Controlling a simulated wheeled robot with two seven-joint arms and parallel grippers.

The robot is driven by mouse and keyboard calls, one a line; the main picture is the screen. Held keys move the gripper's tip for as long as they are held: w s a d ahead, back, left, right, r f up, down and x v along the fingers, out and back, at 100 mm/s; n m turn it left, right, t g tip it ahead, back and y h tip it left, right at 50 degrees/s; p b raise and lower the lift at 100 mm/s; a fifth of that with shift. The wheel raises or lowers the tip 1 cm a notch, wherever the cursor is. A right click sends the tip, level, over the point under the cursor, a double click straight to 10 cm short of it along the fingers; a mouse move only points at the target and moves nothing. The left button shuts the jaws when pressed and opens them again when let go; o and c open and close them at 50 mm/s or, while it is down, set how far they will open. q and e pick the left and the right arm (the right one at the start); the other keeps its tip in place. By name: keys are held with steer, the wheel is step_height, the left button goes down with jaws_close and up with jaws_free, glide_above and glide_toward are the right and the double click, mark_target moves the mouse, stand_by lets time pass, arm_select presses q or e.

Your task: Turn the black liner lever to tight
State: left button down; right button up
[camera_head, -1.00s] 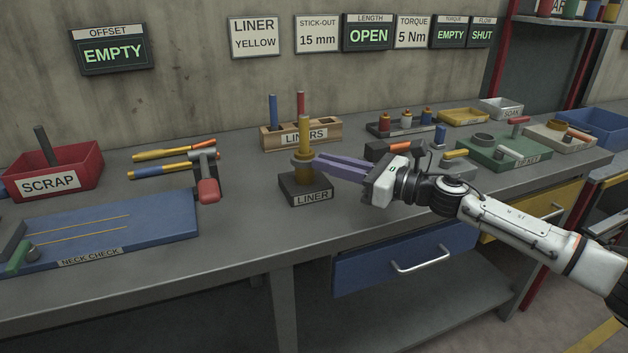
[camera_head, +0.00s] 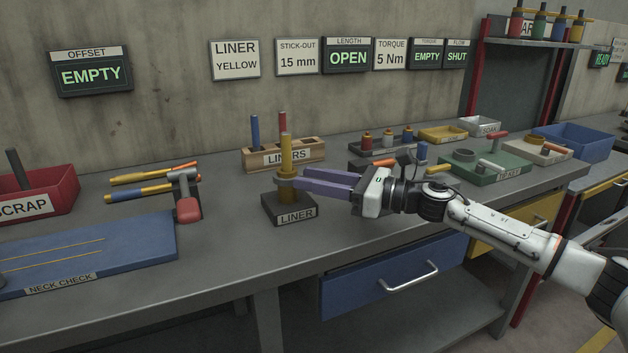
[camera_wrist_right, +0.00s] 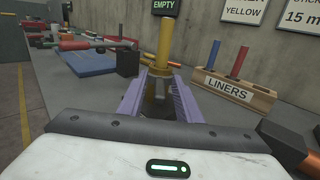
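The black liner block (camera_head: 289,209), labelled LINER, stands on the bench with a brass-coloured collar and an upright yellow rod (camera_head: 286,150) in it. My right gripper (camera_head: 298,183) reaches in from the right at collar height, just above the block. In the right wrist view its purple fingers (camera_wrist_right: 160,88) are apart, one on each side of a dark grey piece (camera_wrist_right: 160,96) in front of the brass column. This piece may be the black lever; whether the fingers touch it I cannot tell. In the head view the fingers hide that side. My left gripper is not in view.
Behind the block is a wooden LINERS rack (camera_head: 284,155) with a blue and a red rod. A green tray (camera_head: 490,172) stands right. The front bench strip is clear.

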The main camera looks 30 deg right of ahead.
steer(key=shift+s+d, duration=0.1)
steer(key=shift+s+d+f, duration=0.15)
steer(key=shift+s, duration=0.05)
steer(key=b+v, duration=0.2)
steer(key=v, duration=0.2)
steer(key=shift+s+d, duration=0.1)
steer(key=shift+s, duration=0.15)
steer(key=shift+v, duration=1.25)
steer(key=shift+s+d, duration=0.2)
steer(key=shift+s, duration=0.1)
steer(key=shift+s+d+p, duration=0.3)
steer(key=shift+s+d, duration=0.05)
steer(key=shift+s, duration=0.15)
steer(key=shift+s+d, duration=0.2)
steer(key=shift+s, duration=0.05)
